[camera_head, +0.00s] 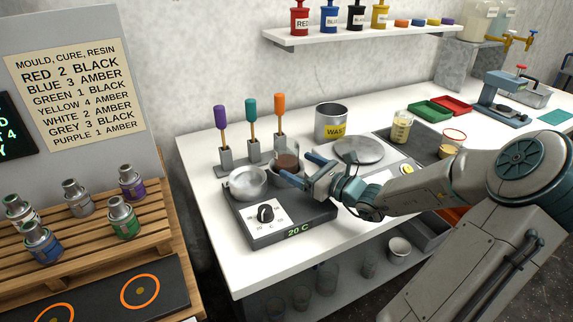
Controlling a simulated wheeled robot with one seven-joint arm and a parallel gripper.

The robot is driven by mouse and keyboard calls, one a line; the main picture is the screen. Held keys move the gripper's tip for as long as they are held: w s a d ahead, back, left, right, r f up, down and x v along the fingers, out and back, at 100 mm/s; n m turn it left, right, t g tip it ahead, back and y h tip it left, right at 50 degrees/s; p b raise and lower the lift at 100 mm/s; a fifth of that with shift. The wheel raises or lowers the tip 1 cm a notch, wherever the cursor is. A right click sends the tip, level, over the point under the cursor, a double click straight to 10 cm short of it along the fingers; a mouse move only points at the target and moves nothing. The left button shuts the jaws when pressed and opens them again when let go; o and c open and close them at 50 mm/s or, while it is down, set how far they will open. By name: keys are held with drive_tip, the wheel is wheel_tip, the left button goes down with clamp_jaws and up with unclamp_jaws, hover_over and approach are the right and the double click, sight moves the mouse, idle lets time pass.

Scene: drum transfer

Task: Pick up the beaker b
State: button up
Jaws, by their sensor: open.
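No lettering marks any vessel as beaker b, so I cannot tell which one it is. A small vessel with dark brown contents (287,162) stands at the back right of the hot plate (285,220). My gripper (298,167) is open, with its blue fingers pointing left at this vessel. One finger reaches across its near side and the other lies to its right; whether they touch it I cannot tell. A clear beaker with pale yellow contents (402,128) stands farther back on the bench. A red-rimmed vessel (453,139) stands to its right.
A metal pan (248,183) sits left of the brown vessel. Three upright tools with purple, teal and orange handles (279,107) stand behind in holders. A WASTE can (331,122) and a round grey plate (358,150) are farther back. Bare white bench (205,165) lies left.

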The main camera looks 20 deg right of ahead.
sight(296, 164)
drive_tip(key=x, duration=0.4)
drive_tip(key=shift+w+a, duration=0.3)
drive_tip(key=shift+w, duration=0.05)
drive_tip(key=c, duration=1.2)
drive_tip(key=shift+c, duration=0.6)
drive_tip(key=shift+r, duration=0.2)
